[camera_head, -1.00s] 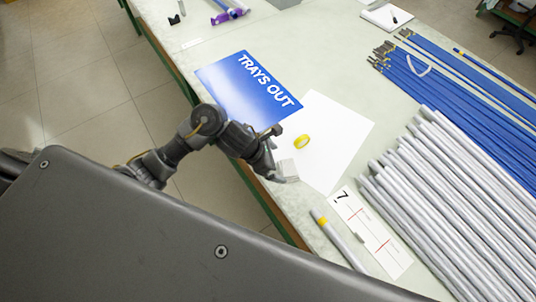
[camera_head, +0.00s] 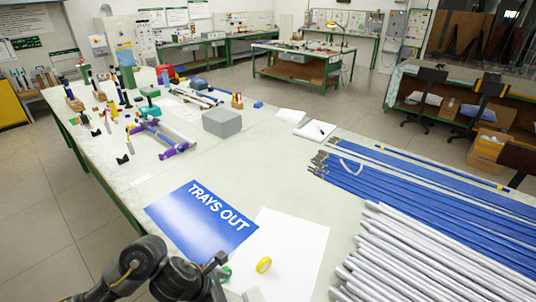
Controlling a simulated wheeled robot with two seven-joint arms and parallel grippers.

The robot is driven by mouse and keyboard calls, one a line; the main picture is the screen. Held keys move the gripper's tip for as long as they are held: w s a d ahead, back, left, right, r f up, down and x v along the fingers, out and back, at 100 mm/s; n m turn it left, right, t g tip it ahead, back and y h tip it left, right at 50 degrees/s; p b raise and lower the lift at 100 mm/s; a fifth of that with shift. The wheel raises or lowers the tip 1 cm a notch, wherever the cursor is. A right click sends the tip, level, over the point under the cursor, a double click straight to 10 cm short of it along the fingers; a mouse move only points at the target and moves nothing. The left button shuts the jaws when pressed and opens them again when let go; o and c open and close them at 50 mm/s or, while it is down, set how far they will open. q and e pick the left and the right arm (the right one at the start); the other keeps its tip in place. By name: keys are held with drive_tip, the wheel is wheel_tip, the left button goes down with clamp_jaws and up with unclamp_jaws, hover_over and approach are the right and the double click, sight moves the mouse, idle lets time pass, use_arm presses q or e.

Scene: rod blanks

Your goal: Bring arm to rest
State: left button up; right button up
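My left arm comes in at the bottom left over the near edge of the table. My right arm and gripper are not in view.
White rods (camera_head: 430,262) and blue rods (camera_head: 430,190) cover the table's right side. A grey box (camera_head: 222,123) and several tools stand farther back.

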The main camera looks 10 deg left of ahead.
use_arm(q)
drive_tip(key=s+a+f+m+y, duration=0.25)
drive_tip(key=s+a+m, duration=0.25)
drive_tip(key=s+m, duration=0.65)
drive_tip(key=s+a+f+m+y, duration=0.1)
drive_tip(key=s+a+m+y, duration=0.4)
drive_tip(key=m, duration=1.1)
wheel_tip(320, 180, down, 28)
drive_tip(key=s+g+h+b, duration=0.2)
drive_tip(key=b, duration=0.1)
drive_tip(key=s+a+f+g+b, duration=0.1)
drive_tip(key=s+a+f+b, duration=0.1)
drive_tip(key=s+f, duration=1.4)
wheel_tip(320, 180, down, 4)
drive_tip(key=shift+s+f+b, duration=0.1)
drive_tip(key=shift+s+b, duration=0.25)
drive_tip(key=shift+b, duration=0.15)
